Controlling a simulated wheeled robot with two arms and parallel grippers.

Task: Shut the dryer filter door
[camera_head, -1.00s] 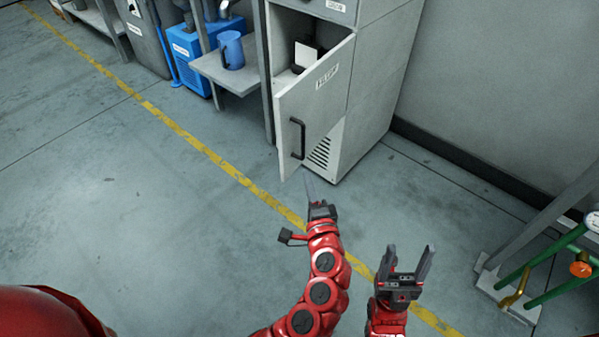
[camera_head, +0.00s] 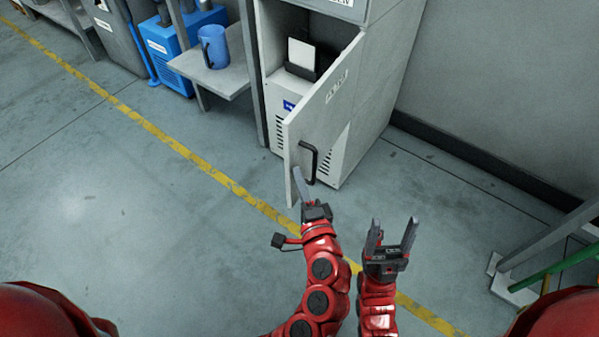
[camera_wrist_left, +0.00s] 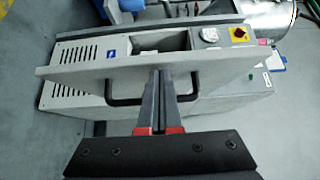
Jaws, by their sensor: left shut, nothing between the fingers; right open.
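The grey filter door (camera_head: 328,105) stands ajar on the dryer cabinet (camera_head: 385,75), with its free edge swung out toward me. A black bar handle (camera_head: 314,163) is on its outer face. My left gripper (camera_head: 297,172) is shut and empty, its fingertips by the lower free edge of the door, left of the handle. In the left wrist view, the shut fingers (camera_wrist_left: 162,72) reach over the handle (camera_wrist_left: 112,98) to the door (camera_wrist_left: 90,72); I cannot tell whether they touch. My right gripper (camera_head: 394,228) is open and empty, to the right, away from the door.
Inside the cabinet is a white and black unit (camera_head: 301,58). Left of it, a blue jug (camera_head: 213,47) stands on a grey shelf (camera_head: 222,80), with a blue machine (camera_head: 165,50) beyond. A green pipe frame (camera_head: 555,268) stands at right. The floor in front is clear.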

